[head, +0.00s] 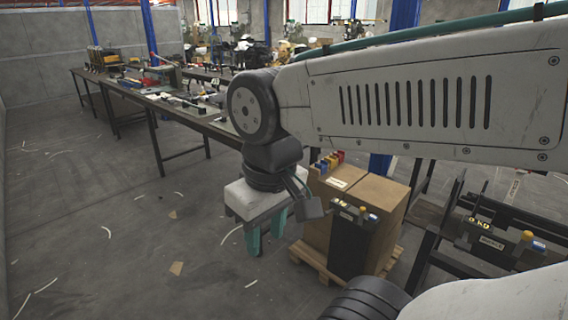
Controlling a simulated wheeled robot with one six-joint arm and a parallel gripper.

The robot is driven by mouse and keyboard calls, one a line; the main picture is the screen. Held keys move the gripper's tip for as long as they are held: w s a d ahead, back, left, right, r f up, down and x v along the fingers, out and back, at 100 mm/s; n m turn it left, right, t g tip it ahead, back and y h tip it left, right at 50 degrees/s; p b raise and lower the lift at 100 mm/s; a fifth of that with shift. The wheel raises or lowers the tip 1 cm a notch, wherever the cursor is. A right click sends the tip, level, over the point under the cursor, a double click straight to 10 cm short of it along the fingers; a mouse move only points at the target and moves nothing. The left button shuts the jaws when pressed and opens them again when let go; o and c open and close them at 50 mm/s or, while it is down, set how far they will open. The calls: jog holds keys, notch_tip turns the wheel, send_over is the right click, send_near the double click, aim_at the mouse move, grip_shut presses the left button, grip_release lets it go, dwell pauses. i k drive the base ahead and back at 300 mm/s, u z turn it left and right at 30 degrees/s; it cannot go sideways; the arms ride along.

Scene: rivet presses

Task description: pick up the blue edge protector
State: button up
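My gripper (266,235) hangs over the floor at the picture's middle, with its two teal fingers pointing down. The fingers stand apart with nothing visible between them, so it is open. Small coloured pieces, including blue ones (325,164), stand in a row on the back of a cardboard box (369,193), right of and behind my gripper. A further blue piece (539,247) is at the far right. I cannot tell which is the edge protector.
The cardboard boxes stand on a wooden pallet (318,264), with the black box (352,245) in front. A long workbench (150,98) runs behind. The floor at left is open, with scattered scraps.

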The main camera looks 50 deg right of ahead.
aim_at(324, 164)
jog(key=u, duration=0.1)
jog(key=i, duration=1.8)
jog(key=z, duration=0.5)
jog(key=i, duration=0.9)
jog(key=z, duration=1.6)
jog(key=i, duration=0.75)
jog(key=z, duration=0.6)
